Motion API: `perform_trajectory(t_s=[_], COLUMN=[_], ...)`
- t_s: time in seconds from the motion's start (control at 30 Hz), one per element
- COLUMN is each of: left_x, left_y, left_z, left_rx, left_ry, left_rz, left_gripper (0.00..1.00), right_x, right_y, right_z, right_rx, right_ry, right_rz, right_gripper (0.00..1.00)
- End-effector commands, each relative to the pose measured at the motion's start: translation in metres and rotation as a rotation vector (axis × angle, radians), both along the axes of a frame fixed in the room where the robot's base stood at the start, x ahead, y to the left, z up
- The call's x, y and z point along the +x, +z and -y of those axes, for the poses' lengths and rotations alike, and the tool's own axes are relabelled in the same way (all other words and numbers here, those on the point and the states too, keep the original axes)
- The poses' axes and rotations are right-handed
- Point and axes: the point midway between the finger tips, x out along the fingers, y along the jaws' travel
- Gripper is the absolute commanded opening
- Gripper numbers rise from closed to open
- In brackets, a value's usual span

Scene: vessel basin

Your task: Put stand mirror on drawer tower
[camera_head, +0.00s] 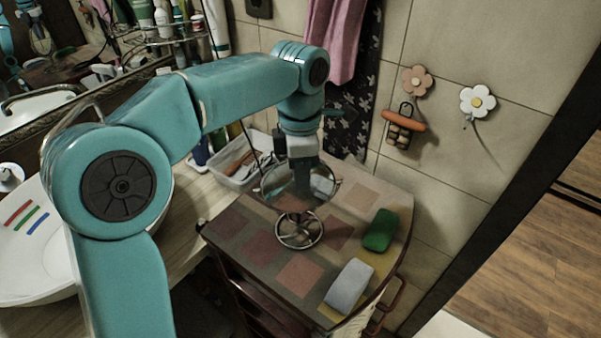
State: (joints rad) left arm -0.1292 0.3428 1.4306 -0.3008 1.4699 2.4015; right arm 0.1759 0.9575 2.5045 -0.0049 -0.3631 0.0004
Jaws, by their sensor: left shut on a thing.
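The stand mirror (299,229) has a round glass and a round, openwork metal base. It is upright, with its base over the patterned top of the drawer tower (231,225). I cannot tell whether the base touches the top. My left gripper (303,163) comes down from above and is shut on the mirror at its upper rim. The fingertips are partly hidden. My right gripper is not in view.
A green block (381,230) and a grey-white block (348,286) lie on the tower's right side. A clear plastic box (236,163) stands behind it. A white basin (35,255) is at left. Towels (338,40) hang behind.

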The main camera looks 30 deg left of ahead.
Motion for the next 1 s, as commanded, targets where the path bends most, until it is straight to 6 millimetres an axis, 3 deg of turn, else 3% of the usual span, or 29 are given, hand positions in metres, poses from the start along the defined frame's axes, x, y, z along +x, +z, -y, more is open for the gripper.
perform_trajectory(t_s=[0.2, 0.23, 0.3, 0.67, 0.77, 1.0], left_x=[0.0, 0.0, 0.0, 0.001, 0.002, 0.005], left_y=[-0.004, -0.003, -0.003, 0.005, 0.021, 0.079], left_z=[0.0, 0.0, 0.0, 0.0, 0.0, -0.002], left_rx=[0.0, 0.0, 0.0, 0.0, -0.001, -0.001], left_ry=[0.0, 0.0, 0.0, 0.0, 0.0, 0.0], left_rz=[0.0, 0.0, 0.0, 0.003, 0.004, 0.005], left_gripper=[0.0, 0.26, 0.41, 0.41, 0.41, 0.41], right_x=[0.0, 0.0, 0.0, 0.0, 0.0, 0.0], right_y=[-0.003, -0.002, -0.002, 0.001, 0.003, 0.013], right_z=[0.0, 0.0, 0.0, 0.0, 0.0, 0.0], right_rx=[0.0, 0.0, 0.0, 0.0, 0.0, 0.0], right_ry=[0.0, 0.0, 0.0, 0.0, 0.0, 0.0], right_rz=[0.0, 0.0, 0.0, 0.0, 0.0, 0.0], right_gripper=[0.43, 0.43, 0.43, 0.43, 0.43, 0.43])
